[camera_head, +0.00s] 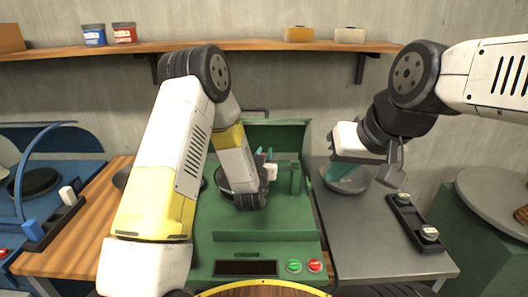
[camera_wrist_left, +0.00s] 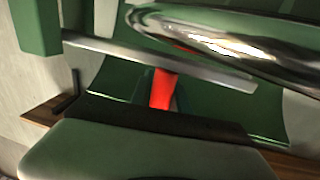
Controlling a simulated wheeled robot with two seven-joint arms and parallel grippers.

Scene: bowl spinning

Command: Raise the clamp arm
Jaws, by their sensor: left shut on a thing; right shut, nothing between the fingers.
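The green spinning machine (camera_head: 265,217) stands in the middle of the bench. My left gripper (camera_head: 266,160) is over its bed, shut, with its fingertips mostly hidden by the wrist in the head view. The left wrist view shows a grey bar, the clamp arm (camera_wrist_left: 150,58), slanting across, with a red handle (camera_wrist_left: 162,90) just below it at the gripper. The exact contact is hidden. A shiny metal rim (camera_wrist_left: 215,42) lies beyond the bar.
The grey bowl (camera_head: 346,181) sits on the grey tabletop (camera_head: 365,235). A dark rack (camera_head: 414,219) with two knobs is right of it. A blue machine (camera_head: 30,190) stands left. Green and red buttons (camera_head: 304,265) are on the machine's front.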

